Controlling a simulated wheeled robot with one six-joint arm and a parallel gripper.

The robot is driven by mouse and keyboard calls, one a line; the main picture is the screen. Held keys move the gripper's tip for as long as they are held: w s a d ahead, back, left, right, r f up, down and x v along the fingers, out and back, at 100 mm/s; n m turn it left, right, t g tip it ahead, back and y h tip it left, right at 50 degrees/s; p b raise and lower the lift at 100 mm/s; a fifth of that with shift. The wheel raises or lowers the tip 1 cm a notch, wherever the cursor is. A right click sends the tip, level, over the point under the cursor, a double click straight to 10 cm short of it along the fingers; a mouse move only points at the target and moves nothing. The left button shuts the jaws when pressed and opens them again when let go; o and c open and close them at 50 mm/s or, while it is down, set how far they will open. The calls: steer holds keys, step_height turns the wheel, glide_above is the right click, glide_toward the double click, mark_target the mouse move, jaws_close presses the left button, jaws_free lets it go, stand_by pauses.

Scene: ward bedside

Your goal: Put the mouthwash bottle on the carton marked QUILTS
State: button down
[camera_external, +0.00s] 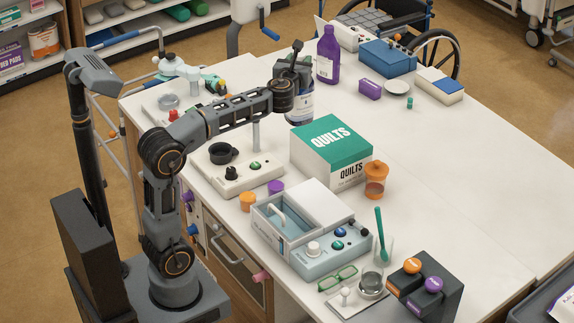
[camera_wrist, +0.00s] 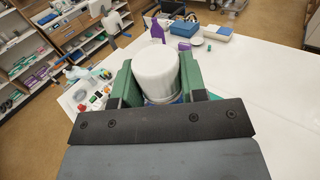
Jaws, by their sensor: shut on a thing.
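My gripper (camera_external: 292,72) is shut on a bottle with a white cap, a dark blue body and a pale label, which I take for the mouthwash bottle (camera_external: 302,106). In the wrist view its white cap (camera_wrist: 156,72) stands between the green fingers of my gripper (camera_wrist: 157,80). The bottle looks upright. The carton marked QUILTS (camera_external: 320,166), white with a green top, stands on the table. In the external view the bottle shows just behind the carton's back left corner; I cannot tell its height over the table. A teal bit of the carton (camera_wrist: 215,97) shows right of the gripper.
A purple bottle (camera_external: 327,57) and a purple box (camera_external: 369,89) stand behind. An orange jar (camera_external: 376,181) is close to the carton's right side. A pale blue device (camera_external: 300,236) lies in front, and a white device (camera_external: 237,168) to the left. The table's right side is clear.

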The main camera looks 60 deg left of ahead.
steer(key=shift+s+a+r+n+g+y, duration=0.1)
steer(key=shift+s+a+n+g+y, duration=0.5)
steer(key=shift+s+y, duration=0.15)
steer(key=w+a+f+p, duration=0.1)
steer(key=w+f+p, duration=0.1)
steer(key=w+f, duration=0.5)
steer(key=w+a+f+p, duration=0.2)
steer(key=w+f, duration=0.4)
steer(key=f, duration=0.5)
steer(key=shift+w, duration=0.35)
steer(key=shift+f, duration=0.15)
steer(key=c, duration=0.7)
jaws_free()
